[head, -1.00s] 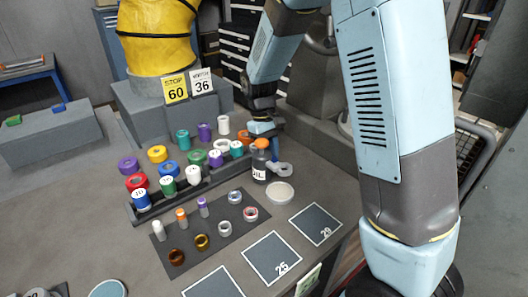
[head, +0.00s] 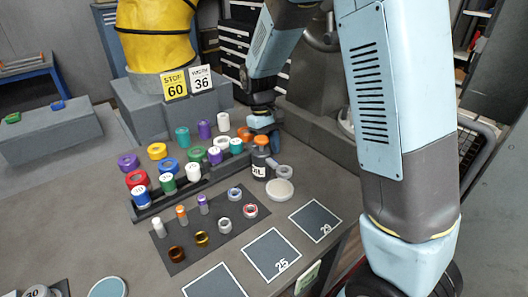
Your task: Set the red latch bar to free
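I cannot make out a red latch bar in the head view. My arm comes in from the right and bends down at the back of the bench. Its wrist end, with my gripper (head: 262,122), is small there, behind the dark bottle with an orange cap (head: 261,161). The fingertips are not clear, so I cannot tell whether the gripper is open or shut, or whether it touches anything.
A rack of coloured rolls and spools (head: 143,210) stands left of the bottle. A dark mat (head: 213,236) with small vials and rings lies in front. A yellow-wrapped column (head: 157,35) stands behind, with "STOP 60" (head: 174,86) and "WIDTH 36" (head: 201,79) signs.

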